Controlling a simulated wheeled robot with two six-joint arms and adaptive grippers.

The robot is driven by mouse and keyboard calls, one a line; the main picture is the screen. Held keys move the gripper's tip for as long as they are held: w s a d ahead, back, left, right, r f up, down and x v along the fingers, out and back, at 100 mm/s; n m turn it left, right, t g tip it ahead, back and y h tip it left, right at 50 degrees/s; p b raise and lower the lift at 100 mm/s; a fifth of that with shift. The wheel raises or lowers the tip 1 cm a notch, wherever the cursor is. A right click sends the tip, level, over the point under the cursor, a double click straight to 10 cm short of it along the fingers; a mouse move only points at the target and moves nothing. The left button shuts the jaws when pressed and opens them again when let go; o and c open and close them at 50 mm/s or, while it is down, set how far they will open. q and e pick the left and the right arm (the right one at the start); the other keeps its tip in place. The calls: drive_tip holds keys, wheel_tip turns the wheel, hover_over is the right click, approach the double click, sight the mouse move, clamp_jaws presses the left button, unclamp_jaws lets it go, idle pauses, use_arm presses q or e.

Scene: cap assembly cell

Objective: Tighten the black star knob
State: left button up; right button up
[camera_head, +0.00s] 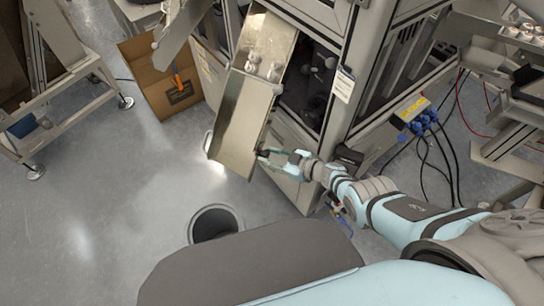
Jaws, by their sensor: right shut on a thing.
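My right gripper (268,154) reaches in from the right, at the lower right edge of a tilted metal chute (235,115). Its fingers are shut on a small dark thing at the chute's side, which looks like the black star knob (262,152). The knob is mostly covered by the fingertips, so its shape and how tight it sits cannot be made out. My left gripper is not in view.
The machine frame (350,85) stands behind and right of the chute. A cardboard box (150,75) is on the floor at the upper left. A round bin (213,222) stands below the chute. Blue connectors with cables (425,122) are at the right. Floor at left is clear.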

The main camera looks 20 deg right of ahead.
idle(0.3)
drive_tip(key=o, duration=1.1)
drive_tip(key=shift+o, duration=0.2)
drive_tip(key=shift+s+d, duration=0.3)
drive_tip(key=shift+d, duration=0.15)
drive_tip(key=v, duration=0.6)
drive_tip(key=shift+s+r, duration=0.15)
drive_tip(key=shift+r, duration=0.15)
